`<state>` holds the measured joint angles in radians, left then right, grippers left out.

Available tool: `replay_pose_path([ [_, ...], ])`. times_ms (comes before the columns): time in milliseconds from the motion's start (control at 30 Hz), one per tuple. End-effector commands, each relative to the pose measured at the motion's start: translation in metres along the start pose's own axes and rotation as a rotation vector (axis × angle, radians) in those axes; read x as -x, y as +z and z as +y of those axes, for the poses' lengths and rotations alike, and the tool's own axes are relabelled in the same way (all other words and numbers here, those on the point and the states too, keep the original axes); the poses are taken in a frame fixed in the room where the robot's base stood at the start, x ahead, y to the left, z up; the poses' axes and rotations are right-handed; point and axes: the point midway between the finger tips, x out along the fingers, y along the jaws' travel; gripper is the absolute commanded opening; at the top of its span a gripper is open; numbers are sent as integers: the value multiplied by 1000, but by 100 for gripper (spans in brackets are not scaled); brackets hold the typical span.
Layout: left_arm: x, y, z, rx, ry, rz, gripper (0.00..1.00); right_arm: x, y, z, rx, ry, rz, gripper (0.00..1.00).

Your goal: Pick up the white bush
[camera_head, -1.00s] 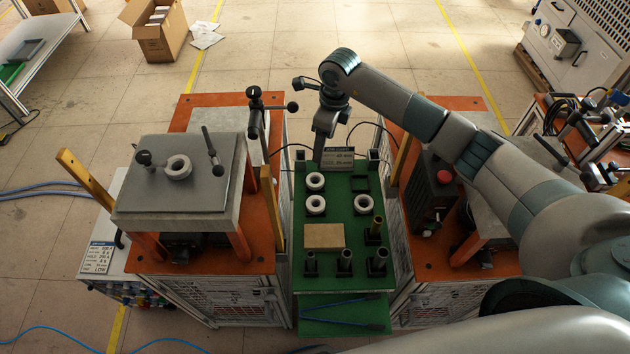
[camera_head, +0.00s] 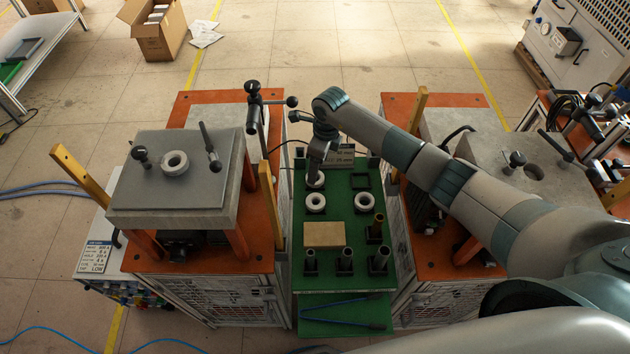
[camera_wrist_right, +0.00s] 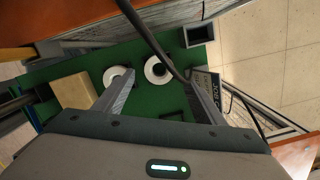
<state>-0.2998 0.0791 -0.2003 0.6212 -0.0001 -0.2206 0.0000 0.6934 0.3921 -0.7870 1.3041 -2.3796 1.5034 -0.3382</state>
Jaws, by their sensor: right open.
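Several white ring-shaped bushes are in view. On the green table (camera_head: 340,218), one white bush (camera_head: 316,203) sits front left and another (camera_head: 364,202) on the right. A third, the back-left bush (camera_head: 315,184), is partly hidden under my right gripper (camera_head: 317,176). In the right wrist view this bush (camera_wrist_right: 157,70) lies between the tips of the open fingers (camera_wrist_right: 162,76), and the front-left bush (camera_wrist_right: 118,76) is beside the left finger. The fingers look empty; whether they touch the bush I cannot tell. My left gripper is out of view.
Another white ring (camera_head: 175,163) lies on the grey plate of the left heater (camera_head: 150,195). A tan block (camera_head: 324,234) and dark posts (camera_head: 345,262) stand at the table's front. A sign (camera_head: 340,157) and a black square frame (camera_head: 361,180) are close by the gripper. Cables run beside it.

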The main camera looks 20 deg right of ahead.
Motion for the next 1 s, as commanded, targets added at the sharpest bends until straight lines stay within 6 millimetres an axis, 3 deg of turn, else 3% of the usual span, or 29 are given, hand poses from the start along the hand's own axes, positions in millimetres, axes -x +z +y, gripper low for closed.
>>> replay_pose_path([
  [300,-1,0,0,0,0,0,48,-2,0,0,0,1,1,64],
  [700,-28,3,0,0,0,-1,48,-46,1,2,0,1,0,64],
  [1000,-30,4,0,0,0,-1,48,-51,1,1,0,0,1,64],
])
